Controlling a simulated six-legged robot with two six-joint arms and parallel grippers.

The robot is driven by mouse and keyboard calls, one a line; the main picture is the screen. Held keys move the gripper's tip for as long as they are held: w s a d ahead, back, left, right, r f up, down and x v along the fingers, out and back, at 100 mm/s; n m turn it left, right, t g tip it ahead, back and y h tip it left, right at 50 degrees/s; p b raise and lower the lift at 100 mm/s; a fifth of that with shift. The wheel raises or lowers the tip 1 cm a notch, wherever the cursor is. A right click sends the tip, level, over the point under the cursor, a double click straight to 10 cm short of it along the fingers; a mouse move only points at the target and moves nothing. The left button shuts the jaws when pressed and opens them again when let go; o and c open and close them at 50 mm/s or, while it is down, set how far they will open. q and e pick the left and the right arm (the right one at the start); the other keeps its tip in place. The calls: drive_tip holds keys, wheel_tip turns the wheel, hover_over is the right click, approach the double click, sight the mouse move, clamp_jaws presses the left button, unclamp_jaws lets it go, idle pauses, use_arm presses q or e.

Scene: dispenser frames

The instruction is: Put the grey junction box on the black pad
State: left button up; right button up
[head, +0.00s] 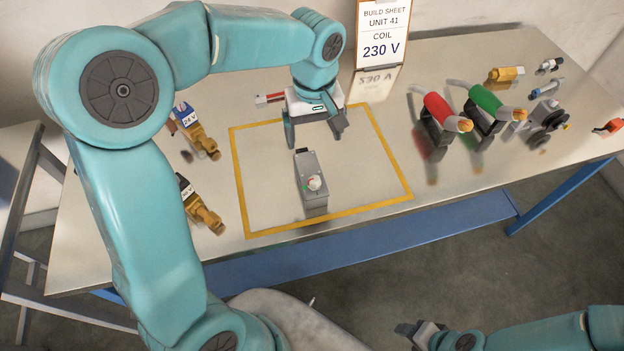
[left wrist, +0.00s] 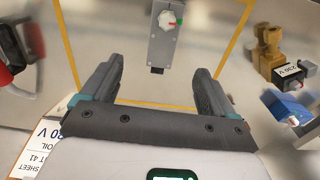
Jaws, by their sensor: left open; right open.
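The grey junction box (head: 312,180) is a long narrow box with a white knob on top. It lies inside the yellow outline on the table, and also shows at the top of the left wrist view (left wrist: 164,42). My left gripper (head: 315,138) is open and empty, just behind the box's far end. In the left wrist view its fingers (left wrist: 157,82) are spread apart, with the box ahead of them, between their lines. My right gripper (head: 412,330) is low at the bottom edge, away from the table, open. I cannot make out a black pad.
Brass valves (head: 203,212) with coils stand left of the outline (head: 238,186). Red (head: 440,110) and green (head: 485,102) handled tools sit in black holders at right, with small fittings beyond. A build sheet (head: 383,35) stands at the back. Bare table surrounds the box.

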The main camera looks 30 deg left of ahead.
sight(310, 172)
use_arm(q)
drive_tip(key=f, duration=1.1)
drive_tip(key=shift+a, duration=0.35)
wheel_tip(310, 172, down, 5)
drive_tip(key=shift+s+r+p, duration=0.1)
drive_tip(key=shift+r+p, duration=0.05)
drive_tip(key=shift+p, duration=0.65)
drive_tip(key=shift+f, duration=0.45)
drive_tip(key=shift+c, duration=0.3)
